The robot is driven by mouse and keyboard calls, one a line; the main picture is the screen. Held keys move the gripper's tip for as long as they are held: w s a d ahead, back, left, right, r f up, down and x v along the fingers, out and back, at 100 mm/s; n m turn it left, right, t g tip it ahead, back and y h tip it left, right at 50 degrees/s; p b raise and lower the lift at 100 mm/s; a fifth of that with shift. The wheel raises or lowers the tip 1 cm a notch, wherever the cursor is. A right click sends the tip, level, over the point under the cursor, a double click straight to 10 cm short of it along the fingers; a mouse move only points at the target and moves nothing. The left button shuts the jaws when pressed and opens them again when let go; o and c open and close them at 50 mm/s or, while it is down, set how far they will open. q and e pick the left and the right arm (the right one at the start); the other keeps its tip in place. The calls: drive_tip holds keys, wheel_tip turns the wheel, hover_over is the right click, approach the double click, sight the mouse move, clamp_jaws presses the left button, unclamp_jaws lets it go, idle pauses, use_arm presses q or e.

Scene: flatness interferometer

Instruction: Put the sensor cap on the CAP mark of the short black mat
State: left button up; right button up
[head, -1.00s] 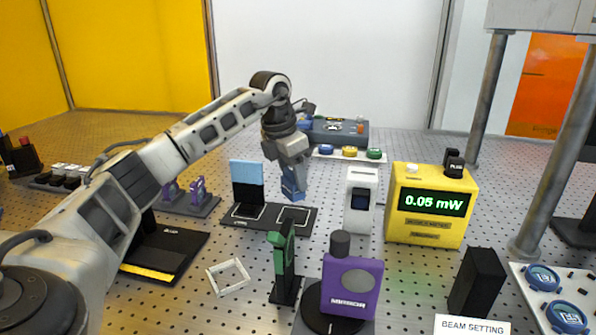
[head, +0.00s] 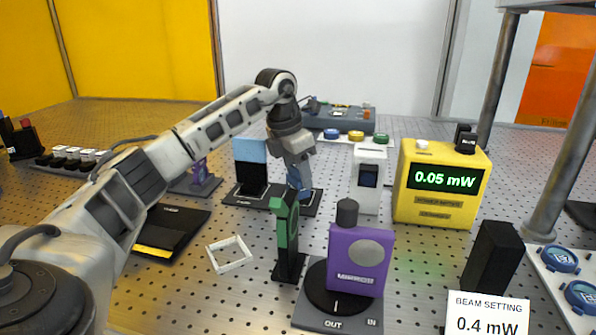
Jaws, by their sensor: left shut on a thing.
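My left gripper (head: 298,183) is shut and points down over the right part of the short black mat (head: 238,203). A small blue piece (head: 306,192) shows at its fingertips, which I take to be the sensor cap. It is low, at or just above the mat; I cannot tell whether it touches. The green post in front hides part of the fingertips, and the CAP mark cannot be made out. A black block with a light blue top (head: 251,150) stands on the mat's left part. My right gripper is not in view.
A green post (head: 287,225) and a purple unit on a dark base (head: 358,262) stand in front. Right of the mat are a white device (head: 369,195) and a yellow meter reading 0.05 mW (head: 435,205). A white square frame (head: 229,266) lies front left.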

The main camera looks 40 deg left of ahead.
use_arm(q)
drive_tip(key=shift+f, duration=0.4)
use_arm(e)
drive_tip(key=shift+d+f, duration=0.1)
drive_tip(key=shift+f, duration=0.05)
use_arm(q)
drive_tip(key=o, duration=0.9)
drive_tip(key=shift+p+v, duration=0.75)
drive_tip(key=shift+v, duration=0.1)
drive_tip(key=shift+w+r+p, duration=0.2)
drive_tip(key=shift+r+p, duration=0.55)
drive_tip(key=shift+w+p+v, duration=0.15)
drive_tip(key=shift+p+v, duration=0.45)
drive_tip(key=shift+p, duration=0.05)
drive_tip(key=shift+w+p+v, duration=0.15)
drive_tip(key=shift+p+v, duration=0.45)
drive_tip(key=shift+v, duration=0.05)
drive_tip(key=shift+d+r+p, duration=0.15)
drive_tip(key=shift+r+p, duration=0.5)
drive_tip(key=shift+r, duration=0.05)
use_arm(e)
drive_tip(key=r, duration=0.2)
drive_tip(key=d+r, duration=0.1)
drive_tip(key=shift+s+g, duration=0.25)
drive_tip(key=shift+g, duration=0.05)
use_arm(q)
drive_tip(key=shift+s, duration=0.1)
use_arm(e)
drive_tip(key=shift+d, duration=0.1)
